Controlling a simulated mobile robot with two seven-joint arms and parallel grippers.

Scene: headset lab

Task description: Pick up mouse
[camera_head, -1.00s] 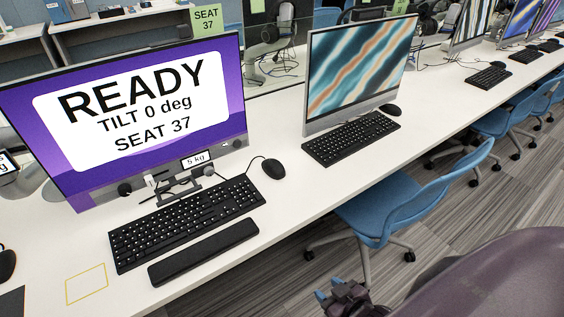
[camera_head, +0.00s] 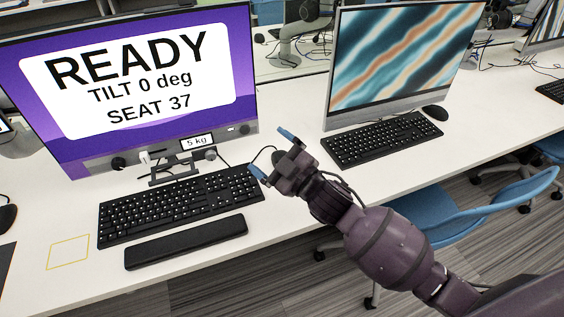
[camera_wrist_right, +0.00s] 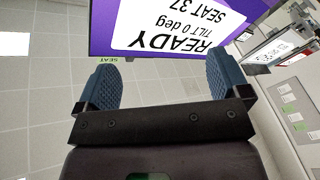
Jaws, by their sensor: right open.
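My right gripper (camera_head: 273,154) is open, its blue fingertips apart, in front of the spot just right of the near keyboard (camera_head: 180,203). The black mouse beside that keyboard is hidden, or nearly so, behind the gripper; only its thin cord shows to the left. In the right wrist view, the two blue finger pads (camera_wrist_right: 162,85) are spread with nothing between them, and no mouse shows there. Another black mouse (camera_head: 435,112) lies right of the second keyboard (camera_head: 382,139). A dark mouse (camera_head: 7,217) shows at the left edge. My left gripper is not in view.
A purple READY monitor (camera_head: 130,85) stands behind the near keyboard, and a striped monitor (camera_head: 400,60) stands further right. A black wrist rest (camera_head: 186,241) lies in front of the near keyboard. A blue chair (camera_head: 480,205) is by the desk's front edge. White desk (camera_head: 300,215) is bare near my arm.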

